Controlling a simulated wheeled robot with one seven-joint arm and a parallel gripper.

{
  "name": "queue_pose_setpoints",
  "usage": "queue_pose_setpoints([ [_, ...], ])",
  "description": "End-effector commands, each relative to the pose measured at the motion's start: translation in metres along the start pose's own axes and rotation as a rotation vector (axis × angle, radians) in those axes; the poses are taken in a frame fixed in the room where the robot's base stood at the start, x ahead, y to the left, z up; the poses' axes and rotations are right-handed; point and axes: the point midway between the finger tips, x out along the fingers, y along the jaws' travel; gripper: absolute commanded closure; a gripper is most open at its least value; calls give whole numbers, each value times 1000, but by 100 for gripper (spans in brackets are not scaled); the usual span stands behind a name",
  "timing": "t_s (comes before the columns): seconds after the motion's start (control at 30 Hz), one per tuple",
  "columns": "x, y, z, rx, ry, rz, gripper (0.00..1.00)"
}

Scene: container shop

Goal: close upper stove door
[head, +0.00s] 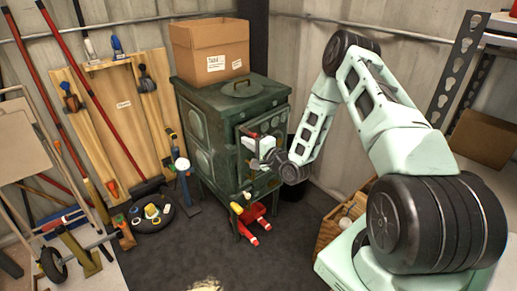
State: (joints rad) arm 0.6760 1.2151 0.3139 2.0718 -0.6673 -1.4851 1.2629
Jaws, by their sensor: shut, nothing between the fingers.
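The dark green stove (213,110) stands in the corner, with a round lid on its top. Its front faces right, and the upper door (272,124) is on that face. My gripper (248,136) is at the front of the stove, at the height of the upper door, with its fingers pointing left. Its fingers are shut and empty. The gripper and wrist hide part of the door. I cannot tell whether the fingers touch the door or how far it stands open. The lower part of the stove front is partly hidden behind my wrist.
A cardboard box (210,48) sits on the stove's back. Boards and long-handled tools lean on the left wall. A wicker basket (332,228) stands right of the stove, and shelving (459,65) at far right. Dark floor in front is mostly clear.

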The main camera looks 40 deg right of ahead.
Motion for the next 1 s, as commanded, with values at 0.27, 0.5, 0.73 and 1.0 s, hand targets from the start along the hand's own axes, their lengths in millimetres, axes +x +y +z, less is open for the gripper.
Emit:
queue_pose_setpoints([
  [0.27,14,0,0,0,0,1,100],
  [0.5,14,0,0,0,0,1,100],
  [0.73,36,2,2,-2,-2,-3,100],
  [1.0,54,-1,3,0,1,-2,100],
])
